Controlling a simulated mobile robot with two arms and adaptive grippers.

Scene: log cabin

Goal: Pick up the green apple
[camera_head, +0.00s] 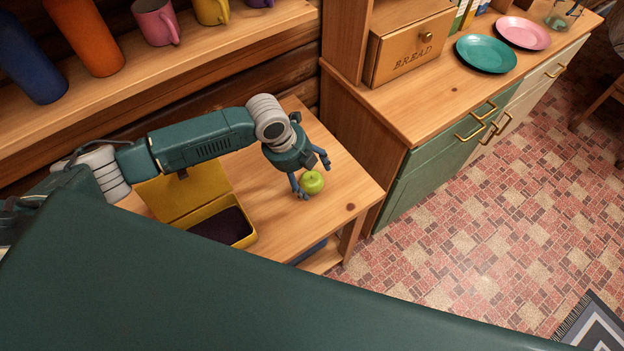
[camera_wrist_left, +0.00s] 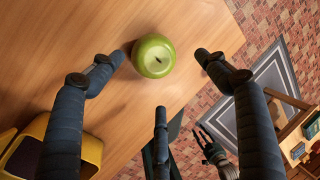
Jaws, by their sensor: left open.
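The green apple (camera_head: 313,182) stands on the wooden table (camera_head: 348,195) near its right end. My left gripper (camera_head: 309,178) is open and reaches down at the apple, with fingers on either side of it. In the left wrist view the apple (camera_wrist_left: 153,56) lies between the two spread fingertips of my left gripper (camera_wrist_left: 160,57), with a visible gap on each side. A third finger is below it in the picture. What looks like my right gripper (camera_wrist_left: 212,150) shows small at the lower right of the left wrist view; its jaw state is unclear.
An open yellow box (camera_head: 222,228) with a dark inside stands on the table left of the apple. A green-fronted cabinet (camera_head: 428,180) with a bread box (camera_head: 405,52) and plates rises to the right. A shelf (camera_head: 130,85) with cups runs behind my left arm.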

